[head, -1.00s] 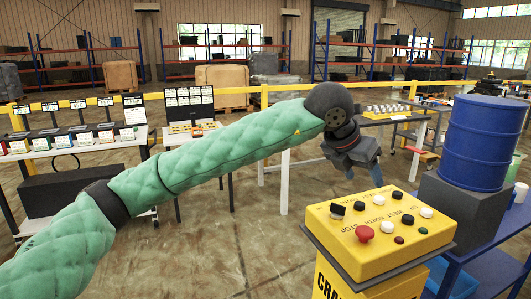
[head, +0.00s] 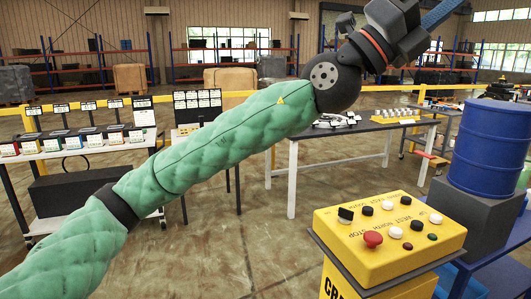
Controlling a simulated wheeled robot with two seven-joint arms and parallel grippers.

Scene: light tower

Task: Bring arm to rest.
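My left arm (head: 215,145), in a green padded sleeve, comes in from the left and reaches up across the middle of the head view. Its dark wrist is raised at the top right, with the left gripper (head: 442,14) pointing up and right. Its blue fingers overlap near the top edge, so their gap cannot be made out. No object shows in it. The gripper is well above the yellow control box (head: 385,262) and apart from it. My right gripper is not in view.
The control box bears a red stop button (head: 372,239), several black and white buttons and a black switch (head: 345,214). A blue drum (head: 486,148) stands on a dark block at right. A dark table (head: 350,131) lies behind the arm. Labelled bins line a left table (head: 75,150).

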